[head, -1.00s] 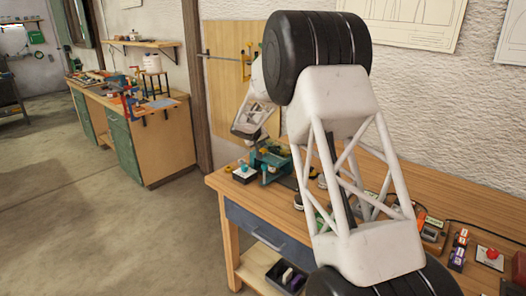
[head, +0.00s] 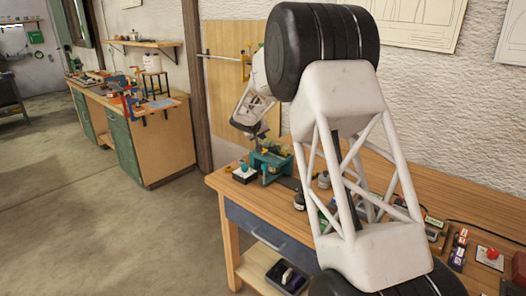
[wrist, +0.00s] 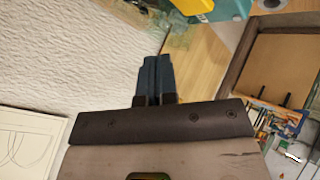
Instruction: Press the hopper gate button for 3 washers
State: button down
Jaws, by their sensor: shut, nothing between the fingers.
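A white box with a teal button on top (head: 243,173) sits at the left end of the wooden workbench in the head view. Beside it stands a teal device with yellow parts (head: 270,163). A teal and yellow object also shows at the top of the wrist view (wrist: 205,8). My gripper (head: 258,137) is just above the teal device in the head view, small and partly unclear there. In the wrist view its dark blue fingers (wrist: 155,62) are together and empty. I cannot make out a hopper or washers for certain.
A red button on a white box (head: 490,256) stands at the bench's right. Small jars (head: 299,201) stand mid-bench, partly behind my arm. An open shelf below holds a dark tray (head: 284,277). Another bench (head: 150,140) stands across open floor.

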jog(key=shift+r, duration=1)
jog(key=shift+s+d+f, duration=0.1)
dwell(2.0)
jog(key=shift+s+d+f+m+g+y, duration=0.2)
jog(key=shift+d+m+g, duration=0.1)
jog(key=shift+m, duration=0.15)
jog(key=shift+s+d+f+m+g+y, duration=0.15)
jog(key=shift+m+g, duration=0.15)
jog(key=shift+m, duration=0.15)
jog(key=m, duration=0.1)
jog(key=s+d+f+m+g+y, duration=0.1)
jog(key=m, duration=0.1)
jog(key=shift+f, duration=0.1)
jog(key=m+y, duration=0.1)
jog(key=s+m+g+y, duration=0.1)
jog(key=m, duration=0.1)
jog(key=shift+f+g, duration=0.3)
jog(key=shift+s+a+m+y, duration=0.1)
jog(key=shift+a+m+y, duration=0.1)
jog(key=shift+m+y, duration=0.9)
notch_tip(320, 180, up, 6)
jog(key=w+a+m+t+y, duration=0.1)
jog(key=w+m+y, duration=0.1)
jog(key=m+y, duration=0.5)
jog(key=shift+w+r+m, duration=0.2)
jog(key=shift+r+m, duration=0.05)
jog(key=shift+m, duration=0.25)
